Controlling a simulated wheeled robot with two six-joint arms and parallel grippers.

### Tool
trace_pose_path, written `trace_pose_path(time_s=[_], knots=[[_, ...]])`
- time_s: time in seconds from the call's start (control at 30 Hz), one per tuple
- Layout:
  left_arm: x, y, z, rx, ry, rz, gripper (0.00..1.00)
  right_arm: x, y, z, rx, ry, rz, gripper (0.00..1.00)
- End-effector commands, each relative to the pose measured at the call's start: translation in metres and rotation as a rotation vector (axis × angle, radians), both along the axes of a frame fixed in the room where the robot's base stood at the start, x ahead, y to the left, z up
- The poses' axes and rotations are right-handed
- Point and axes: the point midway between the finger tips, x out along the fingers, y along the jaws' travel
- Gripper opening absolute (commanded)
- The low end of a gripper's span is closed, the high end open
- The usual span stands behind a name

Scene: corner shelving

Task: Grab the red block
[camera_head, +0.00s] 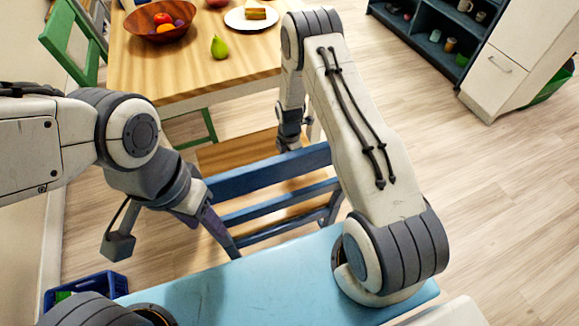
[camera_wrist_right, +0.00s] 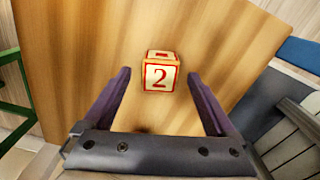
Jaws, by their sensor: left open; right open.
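The red block (camera_wrist_right: 160,73) shows in the right wrist view as a small cube with red edges, a cream face and a red "2". It rests on a wooden seat (camera_wrist_right: 80,60). My right gripper (camera_wrist_right: 159,78) is open, its purple fingers on either side of the block in the picture; I see no contact. In the head view the right arm reaches over to the seat (camera_head: 235,152), and its fingers and the block are hidden there. My left gripper (camera_head: 214,236) is open and empty, hanging left of the blue chair back.
The blue chair back (camera_head: 268,178) stands between my base and the seat. Behind is a wooden table (camera_head: 140,75) with a fruit bowl (camera_head: 160,30), a green pear (camera_head: 220,47) and a plate (camera_head: 236,22). A blue crate (camera_head: 85,288) sits lower left. Floor at right is clear.

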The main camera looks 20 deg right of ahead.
Motion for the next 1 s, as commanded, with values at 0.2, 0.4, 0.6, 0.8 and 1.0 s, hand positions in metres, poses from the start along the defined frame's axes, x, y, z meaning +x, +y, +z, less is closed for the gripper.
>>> trace_pose_path(time_s=[0.2,0.4,0.6,0.8,1.0], knots=[[0.0,0.0,-0.004,0.0,0.0,0.0,0.5,0.0,0.0,-0.022,0.0,-0.001,0.0,0.91],[0.0,0.0,-0.004,0.0,0.0,0.0,0.5,0.0,0.0,-0.022,0.0,-0.001,0.0,0.91],[0.0,0.0,-0.004,0.0,0.0,0.0,0.5,0.0,0.0,-0.022,0.0,-0.001,0.0,0.22],[0.0,0.0,-0.004,0.0,0.0,0.0,0.5,0.0,0.0,-0.021,0.0,-0.001,0.0,0.01],[0.0,0.0,-0.003,0.0,0.0,0.0,0.5,0.001,0.0,-0.017,0.001,-0.002,0.0,0.01]])
